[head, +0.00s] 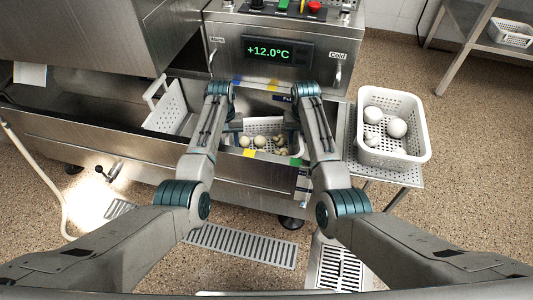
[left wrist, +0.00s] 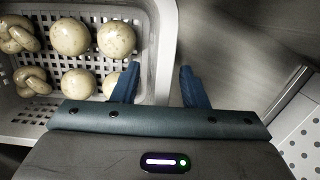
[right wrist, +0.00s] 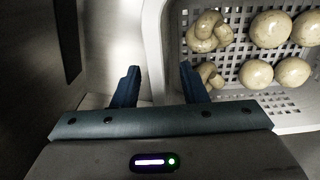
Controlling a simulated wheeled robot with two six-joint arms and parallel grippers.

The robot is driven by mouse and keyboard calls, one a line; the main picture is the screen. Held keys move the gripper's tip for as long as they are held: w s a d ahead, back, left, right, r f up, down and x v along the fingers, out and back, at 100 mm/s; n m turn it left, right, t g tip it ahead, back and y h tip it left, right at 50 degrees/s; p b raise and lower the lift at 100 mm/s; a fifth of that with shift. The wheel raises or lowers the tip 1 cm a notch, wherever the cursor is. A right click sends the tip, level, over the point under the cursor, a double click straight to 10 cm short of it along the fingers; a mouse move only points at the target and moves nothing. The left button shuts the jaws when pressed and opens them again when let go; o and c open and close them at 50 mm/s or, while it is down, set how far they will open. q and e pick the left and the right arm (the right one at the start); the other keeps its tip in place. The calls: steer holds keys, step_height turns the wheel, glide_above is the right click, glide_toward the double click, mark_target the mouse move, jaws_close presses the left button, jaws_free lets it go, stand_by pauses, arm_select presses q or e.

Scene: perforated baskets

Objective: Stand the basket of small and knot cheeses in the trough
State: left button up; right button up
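The white perforated basket (head: 262,122) of small round cheeses (head: 245,141) and knot cheeses (head: 281,141) is at the trough (head: 110,130), between my two arms. Whether its base touches the trough floor is hidden. The round cheeses lie towards my left gripper, the knots towards my right.
A second white basket (head: 424,150) with larger round cheeses stands on a perforated side table at right. A white perforated panel with a handle (head: 172,112) stands in the trough at left. The machine's display (head: 268,51) reads +12.0°C. A hose (head: 45,190) hangs at left.

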steer(key=shift+r, duration=0.1)
arm_select(q)
step_height(320, 180, up, 12)
steer(key=w, duration=0.1)
steer(key=shift+w, duration=0.4)
arm_select(e)
step_height(320, 180, up, 12)
stand_by(0.6)
